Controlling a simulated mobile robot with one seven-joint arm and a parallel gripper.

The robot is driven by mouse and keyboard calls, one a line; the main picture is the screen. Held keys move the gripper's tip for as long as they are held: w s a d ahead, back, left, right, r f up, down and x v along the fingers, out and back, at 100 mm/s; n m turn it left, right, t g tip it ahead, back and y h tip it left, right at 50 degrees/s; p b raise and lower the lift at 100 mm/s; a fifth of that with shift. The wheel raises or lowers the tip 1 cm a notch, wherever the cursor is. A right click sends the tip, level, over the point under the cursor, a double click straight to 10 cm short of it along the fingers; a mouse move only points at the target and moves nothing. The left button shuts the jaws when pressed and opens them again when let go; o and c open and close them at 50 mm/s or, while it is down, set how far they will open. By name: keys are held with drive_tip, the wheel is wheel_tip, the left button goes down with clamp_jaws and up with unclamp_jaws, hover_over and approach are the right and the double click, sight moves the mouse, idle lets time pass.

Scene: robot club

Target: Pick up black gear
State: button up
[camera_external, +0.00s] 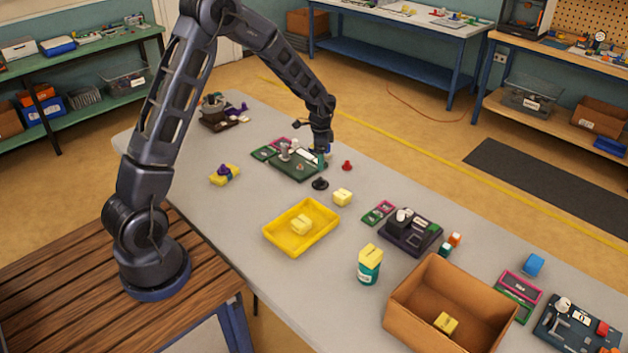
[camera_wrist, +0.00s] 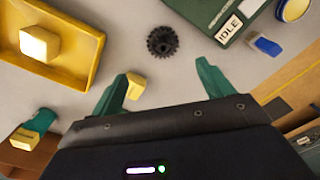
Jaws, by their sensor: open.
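The black gear (camera_external: 320,184) lies flat on the grey table, just in front of a green board and behind a small yellow block. In the wrist view the toothed black gear (camera_wrist: 162,41) shows whole, with nothing over it. My gripper (camera_external: 325,160) is above the table near the green board, behind the gear in the external view. In the wrist view my gripper's two green fingers (camera_wrist: 166,85) are spread apart with nothing between them at the tips. The gear lies beyond the fingertips, roughly between their directions.
A green board (camera_external: 298,167) marked IDLE in the wrist view stands close to the gear. A small yellow block (camera_external: 342,198) lies near it. A yellow tray (camera_external: 272,236) holds another yellow block. A cardboard box (camera_external: 400,318) stands front right. A red piece (camera_external: 347,165) lies behind the gear.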

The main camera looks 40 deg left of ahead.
sight(320, 179)
drive_tip(key=shift+w+a+f, duration=0.1)
drive_tip(key=shift+w+f, duration=0.05)
drive_tip(key=shift+f, duration=2.65)
drive_tip(key=shift+w+a+f, duration=0.1)
drive_tip(key=shift+f, duration=2.7)
drive_tip(key=c, duration=1.1)
